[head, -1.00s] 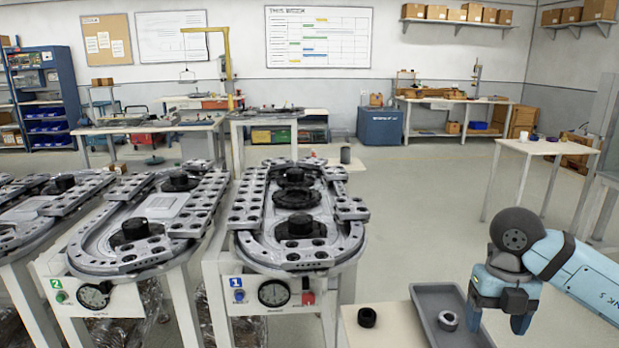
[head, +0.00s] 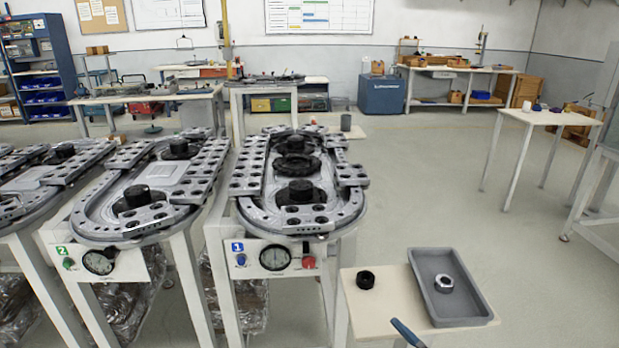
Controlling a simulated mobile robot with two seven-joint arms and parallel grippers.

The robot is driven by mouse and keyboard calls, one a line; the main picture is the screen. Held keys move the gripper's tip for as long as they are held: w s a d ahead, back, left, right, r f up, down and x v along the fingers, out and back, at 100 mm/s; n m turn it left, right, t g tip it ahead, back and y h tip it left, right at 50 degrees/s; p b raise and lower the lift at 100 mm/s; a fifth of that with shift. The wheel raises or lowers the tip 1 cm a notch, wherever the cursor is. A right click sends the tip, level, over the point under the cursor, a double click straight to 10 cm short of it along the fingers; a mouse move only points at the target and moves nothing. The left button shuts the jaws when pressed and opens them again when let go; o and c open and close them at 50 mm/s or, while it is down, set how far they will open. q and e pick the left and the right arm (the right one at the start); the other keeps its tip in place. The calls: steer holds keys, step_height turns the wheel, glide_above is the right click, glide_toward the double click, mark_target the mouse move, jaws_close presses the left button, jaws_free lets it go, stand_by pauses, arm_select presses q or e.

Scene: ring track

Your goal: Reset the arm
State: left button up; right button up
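My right arm is almost wholly out of the head view. Only a slim blue piece with a dark edge (head: 407,333) shows at the bottom edge, in front of the small side table. It looks like part of my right gripper or arm, but I cannot tell which. No pair of fingertips shows, so its opening is hidden. My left arm and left gripper are not in view.
The small side table (head: 385,308) holds a black ring (head: 365,279) and a grey tray (head: 468,308) with a silver ring (head: 444,284) inside. Ring-track station 1 (head: 343,222) and station 2 (head: 85,224) stand left. Open floor (head: 430,190) lies behind the side table.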

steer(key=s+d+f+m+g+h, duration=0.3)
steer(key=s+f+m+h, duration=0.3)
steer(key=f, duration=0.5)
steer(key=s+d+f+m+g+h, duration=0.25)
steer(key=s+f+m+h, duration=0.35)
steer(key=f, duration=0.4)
arm_select(q)
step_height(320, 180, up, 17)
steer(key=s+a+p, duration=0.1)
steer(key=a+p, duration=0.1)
steer(key=p, duration=2.1)
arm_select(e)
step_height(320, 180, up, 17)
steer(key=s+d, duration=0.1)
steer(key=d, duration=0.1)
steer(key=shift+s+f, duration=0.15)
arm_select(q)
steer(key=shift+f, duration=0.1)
